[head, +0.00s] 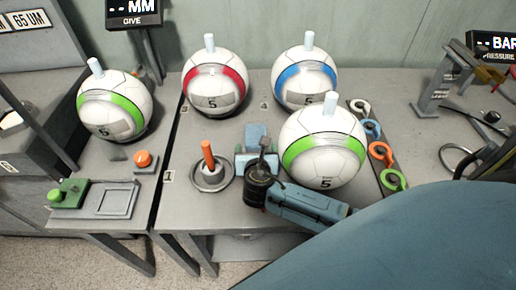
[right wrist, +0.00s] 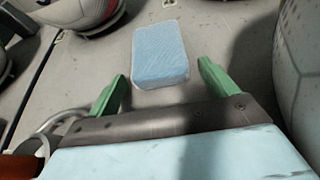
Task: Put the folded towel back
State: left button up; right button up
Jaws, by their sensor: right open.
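The folded towel (right wrist: 160,54) is a light blue block lying flat on the grey table. It also shows in the head view (head: 256,133), just beyond my right gripper (head: 254,151). In the right wrist view, my right gripper (right wrist: 163,82) has its two green fingers spread apart with nothing between them. The towel lies just ahead of the fingertips, roughly centred between them and apart from them. My left gripper is out of view.
A green-banded ball (head: 325,150) stands close to the right of my gripper. A red-banded ball (head: 215,88) and a blue-banded ball (head: 304,80) stand behind. An orange-handled pin in a round holder (head: 210,172) is at left. Coloured rings (head: 381,153) lie at right.

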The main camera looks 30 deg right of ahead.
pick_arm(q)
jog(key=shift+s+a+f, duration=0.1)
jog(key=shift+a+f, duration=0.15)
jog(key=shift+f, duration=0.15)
pick_arm(e)
jog(key=shift+f, duration=0.3)
jog(key=p+v, duration=0.4)
jog(key=v, duration=0.1)
jog(key=p+v, duration=0.2)
jog(key=shift+w+a+r, duration=0.15)
jog(key=shift+a+r, duration=0.15)
jog(key=shift+r, duration=0.2)
jog(key=p+v, duration=0.3)
jog(key=v, duration=0.1)
jog(key=shift+a, duration=0.1)
jog(key=shift+s+a+r+p, duration=0.1)
jog(key=shift+s+p, duration=0.25)
jog(key=shift+s, duration=0.05)
jog(key=shift+s+a, duration=0.1)
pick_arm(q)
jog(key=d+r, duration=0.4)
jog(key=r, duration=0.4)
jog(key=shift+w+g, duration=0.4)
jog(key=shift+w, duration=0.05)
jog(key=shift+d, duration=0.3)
